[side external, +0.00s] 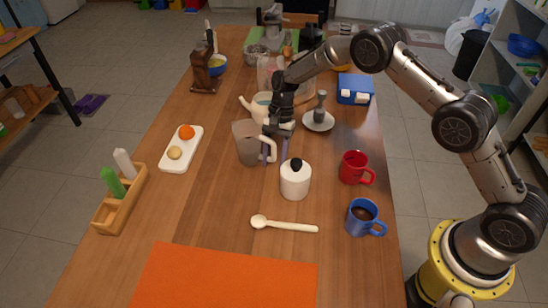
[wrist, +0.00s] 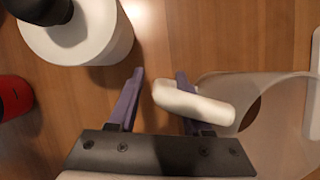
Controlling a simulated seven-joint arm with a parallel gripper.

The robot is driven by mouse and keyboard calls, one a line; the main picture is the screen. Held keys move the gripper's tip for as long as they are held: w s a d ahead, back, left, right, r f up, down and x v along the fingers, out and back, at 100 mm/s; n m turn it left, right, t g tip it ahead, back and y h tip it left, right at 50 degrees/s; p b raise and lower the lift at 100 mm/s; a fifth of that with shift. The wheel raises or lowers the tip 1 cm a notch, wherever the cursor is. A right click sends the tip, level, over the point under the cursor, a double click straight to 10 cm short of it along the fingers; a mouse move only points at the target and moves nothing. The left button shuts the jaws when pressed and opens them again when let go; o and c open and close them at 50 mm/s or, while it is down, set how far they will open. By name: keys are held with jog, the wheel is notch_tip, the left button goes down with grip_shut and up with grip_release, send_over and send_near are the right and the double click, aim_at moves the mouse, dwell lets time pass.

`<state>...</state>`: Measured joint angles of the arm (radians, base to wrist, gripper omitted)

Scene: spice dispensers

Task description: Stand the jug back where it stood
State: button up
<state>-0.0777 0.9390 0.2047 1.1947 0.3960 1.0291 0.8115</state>
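The jug (side external: 246,143) is grey and see-through with a white handle, and it stands upright on the wooden table. In the wrist view its body (wrist: 284,120) is at the right, with the white handle (wrist: 190,103) reaching left. My gripper (side external: 275,155) points down at the handle side of the jug. In the wrist view my gripper (wrist: 157,78) has its purple fingers apart. The handle's end lies between them and the handle covers part of the right finger. I cannot tell whether they touch.
A white pot with a dark knob (side external: 295,180) stands close by my gripper. A teapot (side external: 260,107) and a grey stand (side external: 319,117) are behind. Red (side external: 354,168) and blue (side external: 362,217) mugs are at right, a spoon (side external: 285,225) in front.

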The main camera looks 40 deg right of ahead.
jog(key=v, duration=1.2)
jog(key=s+d+r+n+t, duration=0.25)
jog(key=s+r, duration=0.35)
jog(key=r, duration=0.6)
jog(key=s+d+r+n+t+h, duration=0.1)
jog(key=s+r+n+h, duration=0.15)
jog(key=s+r, duration=0.55)
jog(key=s+d+n+t, duration=0.2)
jog(key=s+n, duration=0.1)
jog(key=s, duration=0.8)
jog(key=s+d+f+n+t+h, duration=0.1)
jog(key=s+d+n+t, duration=0.1)
jog(key=s, duration=1)
jog(key=shift+f+n, duration=0.25)
jog(key=shift+n, duration=0.35)
jog(key=shift+s+t, duration=0.1)
jog(key=shift+t, duration=0.15)
